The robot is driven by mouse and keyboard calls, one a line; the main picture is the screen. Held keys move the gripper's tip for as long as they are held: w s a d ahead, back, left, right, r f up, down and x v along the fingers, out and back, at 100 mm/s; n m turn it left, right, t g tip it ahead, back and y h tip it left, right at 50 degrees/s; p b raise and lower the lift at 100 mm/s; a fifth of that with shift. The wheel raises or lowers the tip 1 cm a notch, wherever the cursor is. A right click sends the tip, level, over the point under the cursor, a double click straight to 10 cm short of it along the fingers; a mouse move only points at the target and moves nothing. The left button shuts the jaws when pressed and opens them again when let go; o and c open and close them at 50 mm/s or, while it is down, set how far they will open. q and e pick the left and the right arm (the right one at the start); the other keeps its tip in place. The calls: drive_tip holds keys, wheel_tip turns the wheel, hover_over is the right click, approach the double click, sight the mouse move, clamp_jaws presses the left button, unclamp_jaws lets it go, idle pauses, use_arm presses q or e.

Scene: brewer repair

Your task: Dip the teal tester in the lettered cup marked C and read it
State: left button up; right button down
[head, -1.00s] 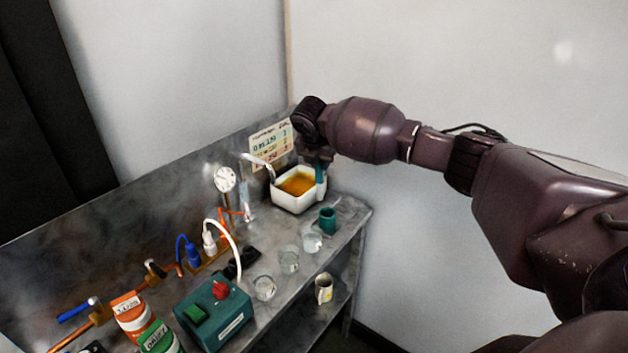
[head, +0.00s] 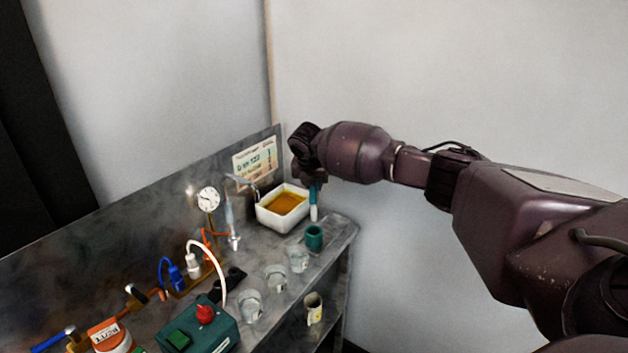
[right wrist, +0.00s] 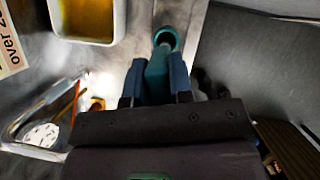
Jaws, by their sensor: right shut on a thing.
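My right gripper (head: 314,181) is shut on the teal tester (head: 313,203), which hangs upright with its pale tip down beside the white basin. In the right wrist view the tester (right wrist: 158,72) sits between the blue fingers (right wrist: 159,82), pointing toward the round teal holder (right wrist: 165,39). In the head view the teal holder (head: 314,238) stands on the bench just below the tester's tip, apart from it. Three clear cups stand in a row: one near the holder (head: 298,261), a middle one (head: 276,278) and a near one (head: 250,305). Their letters are not readable. My left gripper is out of view.
The white basin (head: 265,217) of amber liquid stands at the back, under a card (head: 255,160). A gauge (head: 208,200), pipes and a teal box (head: 205,332) with a red knob line the left. A mug (head: 314,308) is on the lower shelf. Bench edge lies right.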

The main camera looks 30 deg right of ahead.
sight(313, 203)
drive_tip(key=shift+f+b, duration=1.3)
drive_tip(key=shift+b, duration=0.05)
drive_tip(key=shift+f, duration=0.9)
drive_tip(key=shift+f+b, duration=0.45)
drive_tip(key=shift+f, duration=0.8)
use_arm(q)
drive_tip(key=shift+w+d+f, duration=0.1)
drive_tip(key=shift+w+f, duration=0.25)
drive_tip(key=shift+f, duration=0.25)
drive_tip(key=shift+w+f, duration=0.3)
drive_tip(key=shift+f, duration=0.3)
use_arm(e)
drive_tip(key=shift+f, duration=0.15)
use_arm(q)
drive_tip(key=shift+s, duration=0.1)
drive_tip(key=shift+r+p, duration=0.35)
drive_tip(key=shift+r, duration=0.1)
use_arm(e)
drive_tip(key=shift+f, duration=0.5)
